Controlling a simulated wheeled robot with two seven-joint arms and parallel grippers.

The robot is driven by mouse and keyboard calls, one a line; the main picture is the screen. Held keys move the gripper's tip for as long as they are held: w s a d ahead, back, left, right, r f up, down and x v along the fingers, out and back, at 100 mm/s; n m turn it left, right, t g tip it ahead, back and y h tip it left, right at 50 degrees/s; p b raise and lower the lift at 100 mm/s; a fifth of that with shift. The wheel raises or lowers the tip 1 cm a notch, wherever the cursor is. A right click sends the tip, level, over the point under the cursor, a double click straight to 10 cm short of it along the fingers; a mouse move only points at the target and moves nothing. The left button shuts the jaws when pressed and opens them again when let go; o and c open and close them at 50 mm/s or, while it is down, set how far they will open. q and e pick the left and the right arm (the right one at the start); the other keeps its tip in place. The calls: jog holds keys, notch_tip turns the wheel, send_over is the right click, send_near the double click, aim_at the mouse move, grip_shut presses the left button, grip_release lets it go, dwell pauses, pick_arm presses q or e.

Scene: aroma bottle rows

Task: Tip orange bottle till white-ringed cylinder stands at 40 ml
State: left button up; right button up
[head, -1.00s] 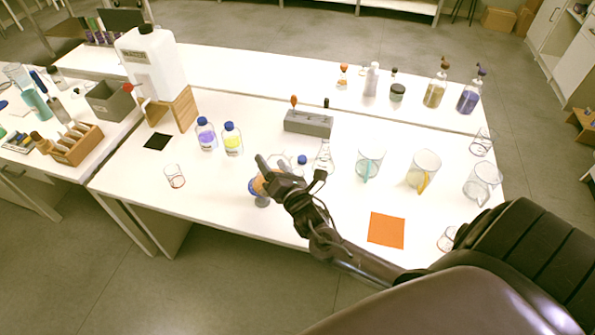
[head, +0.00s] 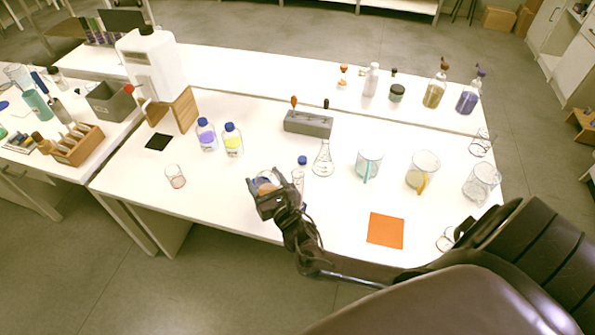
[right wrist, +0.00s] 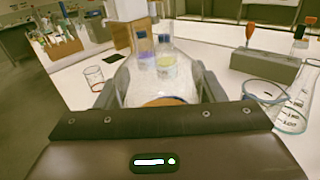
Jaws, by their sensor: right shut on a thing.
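My right gripper (head: 264,180) is shut on a clear bottle with orange contents (head: 267,188), over the front edge area of the bench. In the right wrist view the orange contents (right wrist: 165,101) show between the two fingers, low in the picture. The gripper hides most of the bottle, so its exact tilt and its mouth are unclear. A clear narrow glass vessel (head: 298,180) stands just right of the gripper, partly hidden. I cannot make out a white ring or a liquid level on it. My left gripper is not in view.
Blue-capped bottles with purple (head: 207,136) and yellow (head: 232,141) contents stand behind left. A small beaker (head: 175,176) is at left. A flask (head: 323,160), grey rack (head: 308,123) and handled beakers (head: 369,162) stand to the right. An orange mat (head: 386,230) lies front right.

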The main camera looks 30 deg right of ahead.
jog(key=shift+a, duration=0.1)
jog(key=shift+r, duration=0.1)
jog(key=shift+a+r+p, duration=0.35)
jog(key=shift+r+p, duration=0.1)
jog(key=shift+p, duration=0.05)
jog(key=a+r+p, duration=0.3)
jog(key=a+r, duration=0.1)
jog(key=shift+w+a+p, duration=0.15)
jog(key=shift+w+p, duration=0.05)
jog(key=shift+p, duration=0.2)
